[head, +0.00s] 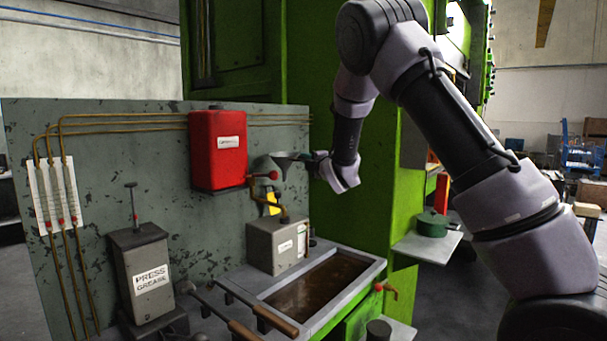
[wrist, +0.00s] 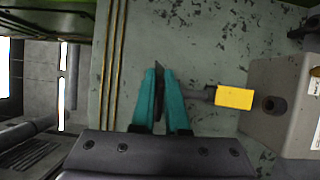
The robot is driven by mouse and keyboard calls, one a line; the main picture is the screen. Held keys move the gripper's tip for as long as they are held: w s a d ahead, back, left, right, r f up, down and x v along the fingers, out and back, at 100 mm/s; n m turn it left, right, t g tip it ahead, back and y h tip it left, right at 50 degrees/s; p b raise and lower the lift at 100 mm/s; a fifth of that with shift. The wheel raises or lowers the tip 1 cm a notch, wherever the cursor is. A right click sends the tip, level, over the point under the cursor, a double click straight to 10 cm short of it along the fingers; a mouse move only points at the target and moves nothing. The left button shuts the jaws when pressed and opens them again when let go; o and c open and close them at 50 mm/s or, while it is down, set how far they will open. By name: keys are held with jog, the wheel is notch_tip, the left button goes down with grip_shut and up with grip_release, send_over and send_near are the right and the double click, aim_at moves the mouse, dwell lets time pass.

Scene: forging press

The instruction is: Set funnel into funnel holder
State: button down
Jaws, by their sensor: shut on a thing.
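The dark grey funnel (head: 287,161) is in my gripper (head: 313,165) in the head view, wide mouth up, in front of the panel and right of the red tank. In the wrist view, the teal fingers of my gripper (wrist: 160,100) are shut on a thin dark edge of the funnel (wrist: 159,78). A yellow piece (head: 273,203) shows below the funnel in the head view. In the wrist view, the yellow piece (wrist: 234,97) joins a dark fitting, apart from the fingers. I cannot tell for sure whether this is the funnel holder.
A red tank (head: 217,150) hangs on the panel, with a brass pipe and red tap beside the funnel. A grey box (head: 277,245) stands below, behind an oil-filled tray (head: 375,270). A press grease can (head: 143,270) and wooden-handled tools are at left.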

jog(key=shift+r, duration=1.65)
